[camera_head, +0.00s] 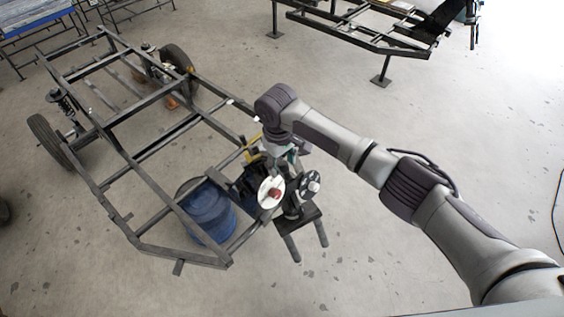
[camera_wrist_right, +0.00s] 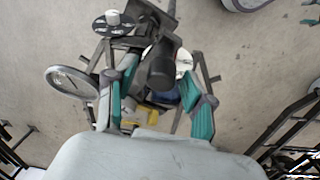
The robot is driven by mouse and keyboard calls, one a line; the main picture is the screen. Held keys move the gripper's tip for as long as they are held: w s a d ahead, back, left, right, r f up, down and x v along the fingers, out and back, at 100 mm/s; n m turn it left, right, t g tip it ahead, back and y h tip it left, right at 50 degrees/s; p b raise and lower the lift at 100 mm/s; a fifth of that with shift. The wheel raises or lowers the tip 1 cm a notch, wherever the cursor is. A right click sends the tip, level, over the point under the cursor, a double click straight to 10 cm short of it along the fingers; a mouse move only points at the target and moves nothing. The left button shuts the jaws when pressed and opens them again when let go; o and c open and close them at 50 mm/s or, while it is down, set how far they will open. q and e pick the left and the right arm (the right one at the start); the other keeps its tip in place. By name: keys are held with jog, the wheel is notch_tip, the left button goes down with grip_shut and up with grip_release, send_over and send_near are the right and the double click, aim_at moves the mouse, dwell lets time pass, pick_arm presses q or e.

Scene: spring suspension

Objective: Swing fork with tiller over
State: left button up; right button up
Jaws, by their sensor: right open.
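A dark fork-like part with two prongs (camera_head: 305,235) stands out at the front right of the vehicle frame (camera_head: 160,252). A white disc with a red centre (camera_head: 271,191) and a dark disc with a pale knob (camera_head: 310,183) sit just above it. My right gripper (camera_head: 289,156) is over this assembly, partly hidden by its own wrist. In the right wrist view, its teal-padded fingers (camera_wrist_right: 156,95) are apart. A black rounded bar (camera_wrist_right: 160,68) lies between or just beyond them; contact cannot be told. Which part is the tiller is unclear. My left gripper is out of view.
A blue barrel (camera_head: 208,212) stands under the frame's front, left of the assembly. Wheels (camera_head: 48,141) are on the rear part of the frame. Another dark frame (camera_head: 372,38) stands at the back right. The concrete floor between is open.

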notch_tip(320, 180, up, 12)
jog(key=shift+s+a, duration=0.25)
jog(key=shift+a, duration=0.15)
dwell(0.4)
